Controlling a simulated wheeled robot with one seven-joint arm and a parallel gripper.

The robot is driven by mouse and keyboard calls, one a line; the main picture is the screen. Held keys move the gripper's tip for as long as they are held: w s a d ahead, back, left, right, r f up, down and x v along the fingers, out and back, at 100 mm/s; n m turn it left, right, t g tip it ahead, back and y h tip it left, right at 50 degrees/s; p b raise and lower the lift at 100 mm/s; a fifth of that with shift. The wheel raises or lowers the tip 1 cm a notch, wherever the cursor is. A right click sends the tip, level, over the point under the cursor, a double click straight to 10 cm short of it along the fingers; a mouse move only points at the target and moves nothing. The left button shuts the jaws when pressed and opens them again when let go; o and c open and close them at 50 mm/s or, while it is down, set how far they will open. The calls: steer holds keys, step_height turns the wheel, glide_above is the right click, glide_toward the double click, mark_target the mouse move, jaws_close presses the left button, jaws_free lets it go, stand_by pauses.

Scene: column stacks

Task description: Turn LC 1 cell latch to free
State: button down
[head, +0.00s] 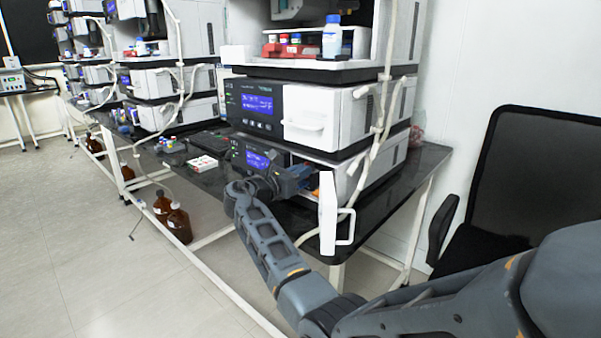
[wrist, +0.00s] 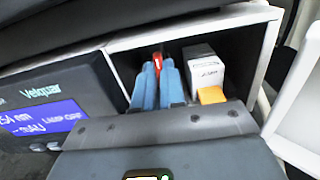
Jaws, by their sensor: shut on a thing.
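My gripper (wrist: 158,68) has its two blue fingers inside the open bay of the lower instrument in the wrist view, shut on a small red piece (wrist: 157,59), which looks like the cell latch. The fingers hide most of it, so its turn angle cannot be told. Right of the fingers stands a white labelled block (wrist: 203,72) with an orange tab (wrist: 211,95) at its front. In the head view my gripper (head: 304,181) reaches into the lower instrument (head: 340,171) from the front, and the red piece is not clearly visible.
The bay's white door (head: 328,213) hangs open to the right of my gripper; it also shows in the wrist view (wrist: 298,105). A display panel (wrist: 50,120) lies left of the bay. Another instrument (head: 302,115) sits directly above. Tubing (head: 375,135) runs down the stack's right side.

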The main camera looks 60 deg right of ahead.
steer(key=m, duration=0.4)
steer(key=shift+s+b, duration=0.1)
steer(key=shift+b, duration=0.25)
steer(key=shift+s+a+f+m+b, duration=0.1)
steer(key=shift+f+m+b, duration=0.1)
steer(key=shift+m+b, duration=2.4)
steer(key=shift+s+f+m+b, duration=0.15)
steer(key=shift+m+b, duration=1)
steer(key=shift+m, duration=2.85)
steer(key=shift+w, duration=0.1)
steer(key=c, duration=1.2)
jaws_free()
steer(key=shift+r, duration=0.1)
steer(key=shift+p+v, duration=0.3)
steer(key=shift+v, duration=3.6)
